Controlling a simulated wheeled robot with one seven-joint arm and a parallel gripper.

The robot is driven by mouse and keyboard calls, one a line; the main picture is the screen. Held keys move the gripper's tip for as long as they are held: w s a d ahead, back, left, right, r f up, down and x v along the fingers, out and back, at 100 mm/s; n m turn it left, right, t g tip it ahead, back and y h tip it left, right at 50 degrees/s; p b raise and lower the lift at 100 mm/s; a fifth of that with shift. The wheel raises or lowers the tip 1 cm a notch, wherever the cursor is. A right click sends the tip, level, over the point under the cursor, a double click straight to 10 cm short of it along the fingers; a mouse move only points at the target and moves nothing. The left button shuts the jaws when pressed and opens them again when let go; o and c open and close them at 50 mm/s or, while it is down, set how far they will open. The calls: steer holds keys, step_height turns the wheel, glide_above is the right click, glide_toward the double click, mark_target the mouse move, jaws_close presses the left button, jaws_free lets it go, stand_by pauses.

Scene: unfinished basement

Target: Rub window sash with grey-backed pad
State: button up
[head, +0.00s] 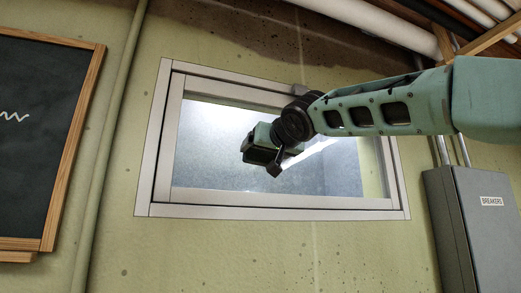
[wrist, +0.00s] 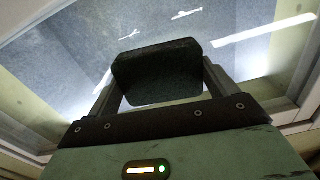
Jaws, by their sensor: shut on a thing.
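The window sash (head: 262,195) is a pale frame around a frosted-looking pane (head: 210,150), set in the wall in the head view. The pane fills the upper part of the wrist view (wrist: 60,60). My gripper (wrist: 158,88) is shut on a dark, rounded-corner pad (wrist: 158,70), held between its two fingers. In the head view my gripper (head: 262,152) is in front of the pane, left of its middle. The wrist view shows the pad's dark face; its other face is hidden. I cannot tell whether the pad touches the glass.
A chalkboard (head: 45,130) with a wooden frame hangs at the left, beside a vertical pipe (head: 112,130). A grey breaker box (head: 478,235) is at the lower right. White pipes (head: 375,22) and wooden beams run overhead. The wall below the window is clear.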

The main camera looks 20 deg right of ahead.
mark_target(294, 159)
steer(key=d+p, duration=0.9)
steer(key=d, duration=0.1)
steer(key=shift+p, duration=0.3)
stand_by(0.6)
